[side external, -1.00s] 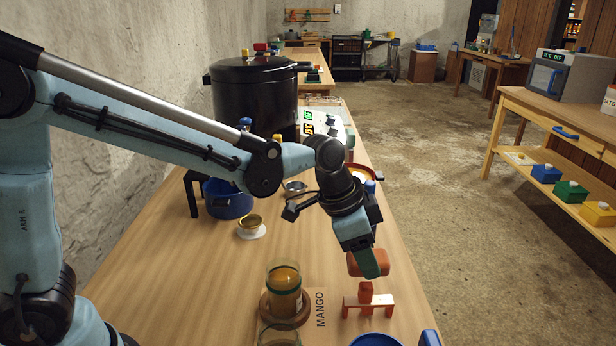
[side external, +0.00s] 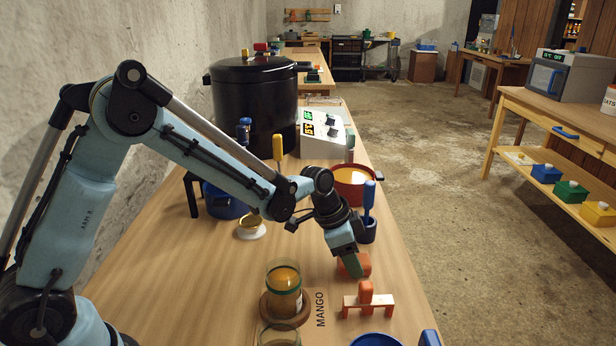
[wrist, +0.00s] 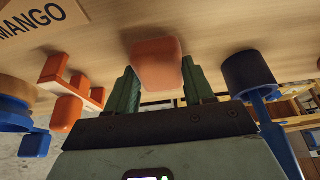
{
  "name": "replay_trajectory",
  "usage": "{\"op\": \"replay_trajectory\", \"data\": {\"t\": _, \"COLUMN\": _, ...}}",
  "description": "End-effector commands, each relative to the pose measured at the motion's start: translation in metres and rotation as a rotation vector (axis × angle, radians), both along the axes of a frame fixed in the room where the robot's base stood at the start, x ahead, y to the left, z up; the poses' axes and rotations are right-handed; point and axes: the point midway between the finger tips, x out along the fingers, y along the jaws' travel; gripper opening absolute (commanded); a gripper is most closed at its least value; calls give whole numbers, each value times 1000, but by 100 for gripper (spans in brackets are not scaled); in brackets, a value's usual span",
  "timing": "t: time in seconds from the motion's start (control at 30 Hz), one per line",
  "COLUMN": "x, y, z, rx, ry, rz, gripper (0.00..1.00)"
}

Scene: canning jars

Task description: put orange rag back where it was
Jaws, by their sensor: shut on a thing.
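The orange rag (side external: 364,263) is a soft-edged block in the side view. In the wrist view it (wrist: 157,60) sits between my two green fingers. My gripper (side external: 353,266) points down and is shut on it, low over the wooden table; its near finger hides part of the rag. I cannot tell whether the rag touches the table. A small orange-and-white rack (side external: 368,307) stands just in front, with another orange piece (side external: 366,291) at its middle. The rack also shows at the left of the wrist view (wrist: 75,88).
A jar of orange filling (side external: 284,287) stands on a round wooden coaster beside the MANGO label (side external: 320,309). A dark blue cup (side external: 367,231) with a blue-handled tool and a red pot (side external: 352,181) stand behind the gripper. A blue bowl (side external: 376,340) is at the front edge.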

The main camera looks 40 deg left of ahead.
Motion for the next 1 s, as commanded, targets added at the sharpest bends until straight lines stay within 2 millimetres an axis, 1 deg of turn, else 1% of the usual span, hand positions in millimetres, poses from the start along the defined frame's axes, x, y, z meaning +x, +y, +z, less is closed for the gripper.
{"op": "replay_trajectory", "data": {"t": 0.33, "x": 0, "y": 0, "z": -3, "rx": 0, "ry": 0, "rz": 0, "gripper": 24}}
{"op": "replay_trajectory", "data": {"t": 0.37, "x": 0, "y": 0, "z": -4, "rx": 0, "ry": 0, "rz": 0, "gripper": 54}}
{"op": "replay_trajectory", "data": {"t": 0.5, "x": 0, "y": 0, "z": -3, "rx": 0, "ry": 0, "rz": 0, "gripper": 75}}
{"op": "replay_trajectory", "data": {"t": 0.53, "x": 0, "y": 0, "z": -3, "rx": 0, "ry": 0, "rz": 0, "gripper": 78}}
{"op": "replay_trajectory", "data": {"t": 0.83, "x": 0, "y": 0, "z": -2, "rx": 0, "ry": 0, "rz": 0, "gripper": 78}}
{"op": "replay_trajectory", "data": {"t": 1.0, "x": -3, "y": 3, "z": 10, "rx": 0, "ry": 0, "rz": 0, "gripper": 78}}
